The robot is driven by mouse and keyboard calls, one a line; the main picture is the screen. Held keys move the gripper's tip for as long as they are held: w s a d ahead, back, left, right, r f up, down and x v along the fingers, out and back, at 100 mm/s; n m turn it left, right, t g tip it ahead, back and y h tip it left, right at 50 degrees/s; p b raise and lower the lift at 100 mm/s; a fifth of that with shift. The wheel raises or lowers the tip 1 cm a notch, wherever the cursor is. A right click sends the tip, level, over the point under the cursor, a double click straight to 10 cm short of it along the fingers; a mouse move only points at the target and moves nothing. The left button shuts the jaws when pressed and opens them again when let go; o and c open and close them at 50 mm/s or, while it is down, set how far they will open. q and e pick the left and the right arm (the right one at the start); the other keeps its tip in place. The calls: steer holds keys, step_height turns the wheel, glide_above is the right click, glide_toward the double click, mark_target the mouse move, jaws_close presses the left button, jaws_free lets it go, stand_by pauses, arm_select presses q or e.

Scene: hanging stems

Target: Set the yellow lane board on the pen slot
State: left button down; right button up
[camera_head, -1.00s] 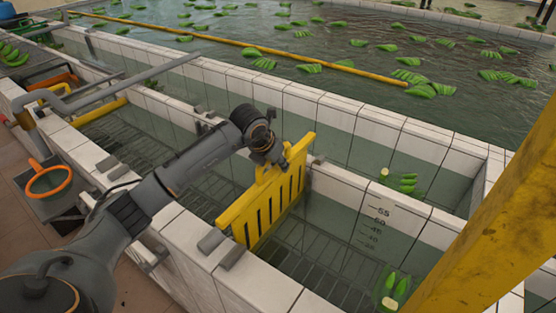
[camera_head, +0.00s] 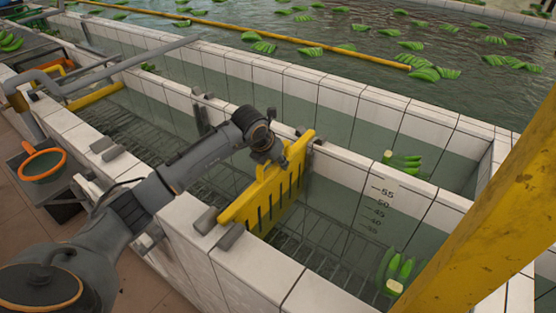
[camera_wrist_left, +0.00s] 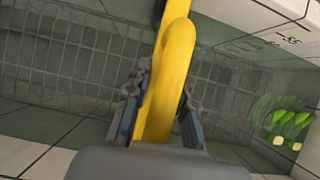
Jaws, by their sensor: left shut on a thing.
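The yellow lane board (camera_head: 264,202) is a slotted panel that stands upright across the narrow tiled channel. Its near end is at the pair of grey blocks of the pen slot (camera_head: 206,220) on the near wall, and its far end is by the dark guide (camera_head: 307,147) on the far wall. Its lower part is in the water. My left gripper (camera_head: 268,160) is shut on the handle at the board's top. The wrist view shows the yellow handle (camera_wrist_left: 168,80) between both fingers. Whether the board rests on the slot bottom I cannot tell. My right gripper is not in view.
Green banana bunches float in the channel (camera_head: 398,268) and the basin beyond (camera_head: 403,160). A yellow post (camera_head: 490,225) crosses the right side. Another pair of grey blocks (camera_head: 112,153) sits on the near wall.

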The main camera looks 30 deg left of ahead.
arm_select(q)
steer(key=shift+f+b, duration=0.4)
stand_by(0.7)
jaws_free()
stand_by(0.3)
stand_by(0.4)
steer(key=shift+p+v, duration=1.7)
steer(key=shift+v, duration=0.9)
steer(key=shift+p+v, duration=1.25)
steer(key=shift+v, duration=1.1)
